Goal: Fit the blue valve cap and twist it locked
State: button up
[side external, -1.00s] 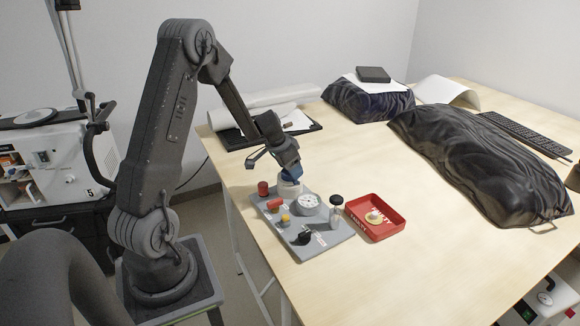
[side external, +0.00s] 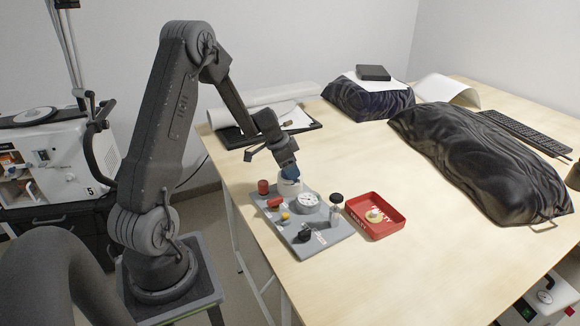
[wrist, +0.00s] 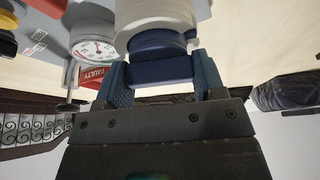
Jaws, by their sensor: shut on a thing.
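The blue valve cap (wrist: 158,42) is between the two blue-padded fingers of my gripper (wrist: 160,72) in the wrist view, with its bar-shaped grip held across them. Its round part meets the end of a white cylindrical port (wrist: 152,14). I cannot tell whether it is fully seated or turned to a lock. In the side view, my gripper (side external: 288,168) points down over the white port (side external: 289,188) at the far corner of the grey panel (side external: 322,246). The cap shows there only as a blue patch merged with the fingertips.
A red FAULTY tray (side external: 393,226) holds a pale yellow part.

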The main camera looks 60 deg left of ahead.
jog(key=shift+m, duration=0.5)
jog(key=m+h, duration=0.1)
jog(key=m, duration=0.3)
jog(key=shift+m+g+h, duration=0.4)
jog(key=o, duration=1)
jog(key=shift+r, duration=0.1)
jog(key=shift+r, duration=3.4)
